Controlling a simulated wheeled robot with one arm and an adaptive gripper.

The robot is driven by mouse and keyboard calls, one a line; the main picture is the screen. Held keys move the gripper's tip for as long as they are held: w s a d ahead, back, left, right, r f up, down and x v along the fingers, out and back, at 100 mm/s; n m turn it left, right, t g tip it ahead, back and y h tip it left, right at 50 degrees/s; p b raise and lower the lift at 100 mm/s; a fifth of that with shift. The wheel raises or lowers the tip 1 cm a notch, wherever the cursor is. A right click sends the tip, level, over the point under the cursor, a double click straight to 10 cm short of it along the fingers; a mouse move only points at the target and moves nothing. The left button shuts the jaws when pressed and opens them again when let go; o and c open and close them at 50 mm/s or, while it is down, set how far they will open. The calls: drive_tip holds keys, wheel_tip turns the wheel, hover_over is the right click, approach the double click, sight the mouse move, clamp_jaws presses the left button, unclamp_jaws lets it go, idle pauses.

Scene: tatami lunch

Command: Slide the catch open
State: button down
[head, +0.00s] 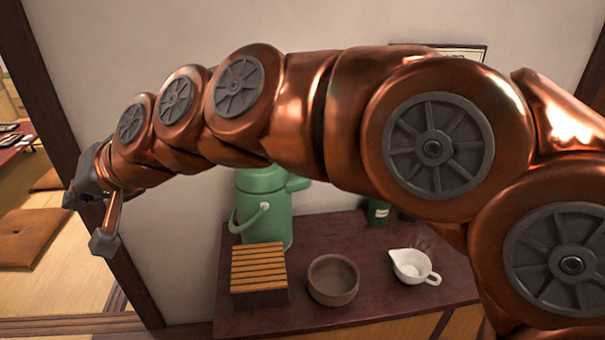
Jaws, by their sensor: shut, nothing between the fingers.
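My gripper (74,198) is at the far left in the head view, at the end of my outstretched copper arm. It is shut and empty, in front of the pale wall's left end and the dark doorway post. I cannot make out a catch anywhere in this view. My arm crosses the picture and hides part of the wall and the back of the cabinet top. The gripper appears apart from everything on the cabinet.
A dark red cabinet top (318,318) holds a green jug (265,215), a slatted wooden box (258,268), a brown bowl (333,280), a white pouring cup (411,266) and a dark green container (378,212). Beyond the doorway, a brown cushion (32,238) lies on tatami.

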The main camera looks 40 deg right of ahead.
drive_tip(key=w+d+r+m+t+h+b, duration=0.1)
drive_tip(key=w+d+r+m+t, duration=0.3)
drive_tip(key=r, duration=0.5)
drive_tip(key=w+d+r+m+t+h, duration=0.1)
drive_tip(key=w+d+r+m+t, duration=0.35)
drive_tip(key=r, duration=0.45)
drive_tip(key=w+d+r+m+h+b, duration=0.1)
drive_tip(key=d+r+m+h, duration=0.1)
drive_tip(key=d+m+h, duration=0.75)
drive_tip(key=d+r+m+h+b, duration=0.1)
drive_tip(key=d+r+m+h, duration=0.35)
drive_tip(key=d, duration=1.05)
drive_tip(key=s+d+f+m+g, duration=0.2)
drive_tip(key=d+f+m+g, duration=0.35)
drive_tip(key=d+f, duration=0.3)
drive_tip(key=s+d+f+m+g, duration=0.35)
drive_tip(key=d+f+m, duration=0.35)
drive_tip(key=f, duration=0.3)
drive_tip(key=s+a+f+m+g+y+b, duration=0.1)
drive_tip(key=s+f+m+g+y, duration=0.1)
drive_tip(key=f, duration=0.6)
drive_tip(key=s+a+f+m+g+y+b, duration=0.1)
drive_tip(key=s+a+f+g+y, duration=0.1)
drive_tip(key=f, duration=0.7)
drive_tip(key=s+g+y, duration=0.1)
drive_tip(key=s+y, duration=0.1)
drive_tip(key=shift+s+f+m+g+y, duration=0.15)
drive_tip(key=shift+f+m+g+y, duration=0.15)
drive_tip(key=shift+m+g+y, duration=0.1)
